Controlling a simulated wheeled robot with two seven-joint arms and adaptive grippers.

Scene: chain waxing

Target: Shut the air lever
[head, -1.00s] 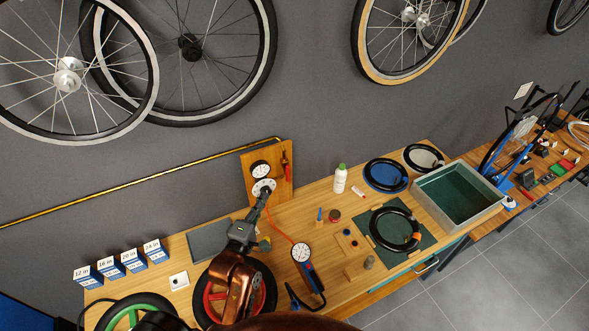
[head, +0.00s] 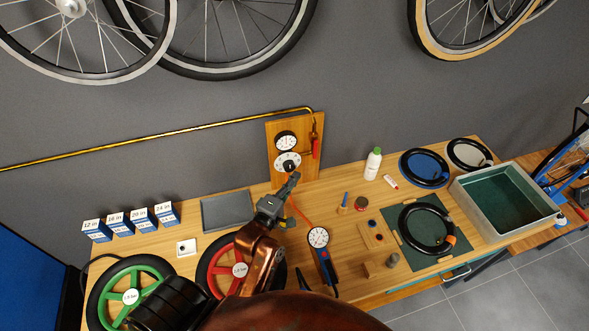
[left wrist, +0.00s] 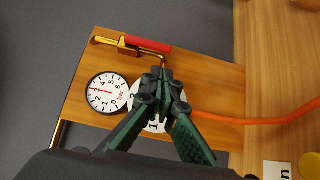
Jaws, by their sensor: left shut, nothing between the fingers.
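The air lever (head: 316,148) is a red handle on the brass valve at the upper right of the wooden wall board (head: 275,142). In the left wrist view the red lever (left wrist: 147,48) lies close along the brass fitting (left wrist: 112,42). My left gripper (head: 294,178) is just below the board's white dial (head: 288,163) in the head view, apart from the lever. In the left wrist view my gripper (left wrist: 160,75) has its fingertips together, empty, and covers part of the dial (left wrist: 152,122). My right gripper is out of view.
A pressure gauge (head: 285,141) sits above the dial. A brass pipe (head: 150,136) runs along the wall to the valve. An orange hose (left wrist: 265,121) leaves the board. A hand gauge (head: 318,238), red wheel (head: 215,270) and grey tray (head: 227,212) are on the bench nearby.

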